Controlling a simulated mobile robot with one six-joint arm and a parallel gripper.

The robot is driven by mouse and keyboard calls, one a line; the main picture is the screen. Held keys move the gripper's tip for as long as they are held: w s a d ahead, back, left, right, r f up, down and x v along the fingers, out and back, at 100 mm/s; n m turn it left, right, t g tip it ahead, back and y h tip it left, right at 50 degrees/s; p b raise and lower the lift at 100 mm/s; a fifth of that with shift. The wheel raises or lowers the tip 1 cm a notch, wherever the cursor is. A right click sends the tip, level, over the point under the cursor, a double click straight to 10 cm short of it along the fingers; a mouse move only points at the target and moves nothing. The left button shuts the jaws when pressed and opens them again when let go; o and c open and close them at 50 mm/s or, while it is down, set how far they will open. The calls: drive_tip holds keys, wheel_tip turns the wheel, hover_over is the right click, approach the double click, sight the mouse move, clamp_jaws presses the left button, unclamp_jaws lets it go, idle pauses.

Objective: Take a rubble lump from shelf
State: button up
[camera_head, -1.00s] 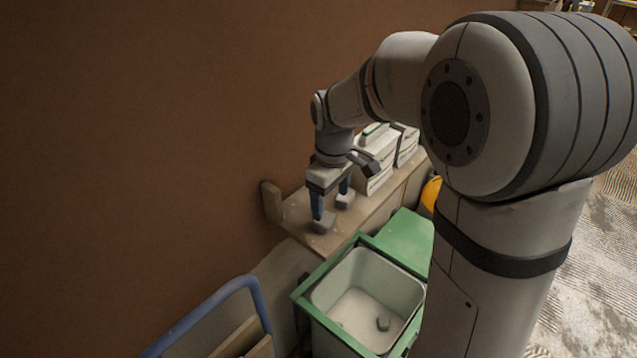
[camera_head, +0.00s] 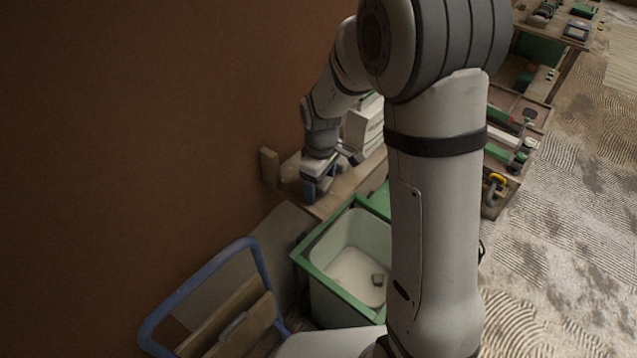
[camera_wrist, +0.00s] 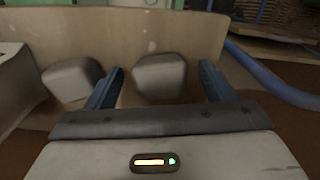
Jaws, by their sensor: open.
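A grey rubble lump (camera_wrist: 160,76) sits on the shelf between the fingers of my gripper (camera_wrist: 162,88) in the wrist view. A second grey lump (camera_wrist: 72,78) sits to the left, outside the left finger. The fingers are apart, with a gap on the right side of the near lump. In the head view my gripper (camera_head: 320,188) points down, low over the wooden shelf (camera_head: 285,184) along the brown wall. There the fingers mostly hide the lumps.
A blue-handled cart (camera_head: 200,270) is at lower left. White stacked items (camera_head: 364,128) stand on the shelf behind my gripper.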

drive_tip(key=shift+c, duration=0.2)
drive_tip(key=c, duration=1.1)
